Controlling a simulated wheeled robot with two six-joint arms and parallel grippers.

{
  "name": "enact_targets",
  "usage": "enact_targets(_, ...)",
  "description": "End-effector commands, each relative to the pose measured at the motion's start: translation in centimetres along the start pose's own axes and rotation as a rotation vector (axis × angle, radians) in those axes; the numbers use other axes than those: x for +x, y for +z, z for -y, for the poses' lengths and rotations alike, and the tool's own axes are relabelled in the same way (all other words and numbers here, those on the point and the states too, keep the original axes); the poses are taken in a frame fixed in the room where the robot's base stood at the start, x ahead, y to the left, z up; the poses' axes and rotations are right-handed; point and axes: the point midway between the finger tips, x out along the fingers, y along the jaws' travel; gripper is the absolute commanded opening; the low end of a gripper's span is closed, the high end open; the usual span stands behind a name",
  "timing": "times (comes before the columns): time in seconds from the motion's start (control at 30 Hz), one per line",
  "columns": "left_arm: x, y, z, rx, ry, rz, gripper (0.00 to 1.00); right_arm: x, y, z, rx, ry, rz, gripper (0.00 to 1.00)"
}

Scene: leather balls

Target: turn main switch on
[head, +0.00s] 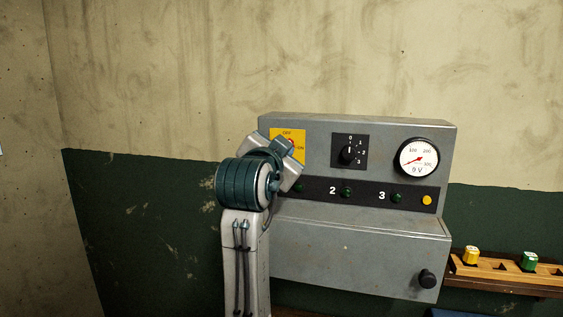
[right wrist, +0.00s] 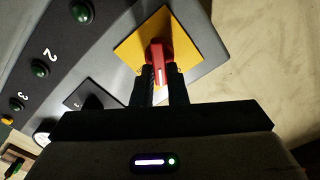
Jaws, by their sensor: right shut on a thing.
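The main switch is a red rotary handle (right wrist: 160,62) on a yellow plate (right wrist: 130,50) at the panel's upper left corner. In the head view the yellow plate (head: 277,138) shows OFF at its top and ON at its right, and most of the handle is hidden behind my right gripper. My right gripper (right wrist: 160,82) has its two dark fingers shut on the red handle, one on each side. In the head view my right gripper (head: 284,148) covers the plate's lower part. Whether the handle points at OFF or ON I cannot tell. My left gripper is not in view.
The grey panel (head: 345,265) also bears a black selector knob (head: 348,153), a round dial gauge (head: 417,158), green lamps beside numbers and a yellow lamp (head: 427,200). A wooden rack (head: 500,272) with a yellow and a green piece stands at the right.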

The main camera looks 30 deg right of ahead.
Motion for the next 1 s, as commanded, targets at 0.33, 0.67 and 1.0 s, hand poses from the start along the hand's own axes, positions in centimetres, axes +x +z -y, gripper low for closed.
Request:
enact_targets(0.33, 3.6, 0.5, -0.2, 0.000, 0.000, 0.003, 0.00, 0.1, 0.3, -0.3, 0.329, -0.003, -0.002, 0.00)
enact_targets(0.67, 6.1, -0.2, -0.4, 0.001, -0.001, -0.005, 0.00, 0.1, 0.2, -0.3, 0.636, -0.006, -0.003, 0.00)
enact_targets(1.0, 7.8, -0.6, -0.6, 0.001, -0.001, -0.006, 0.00, 0.1, 0.1, -0.3, 0.874, -0.008, -0.002, 0.00)
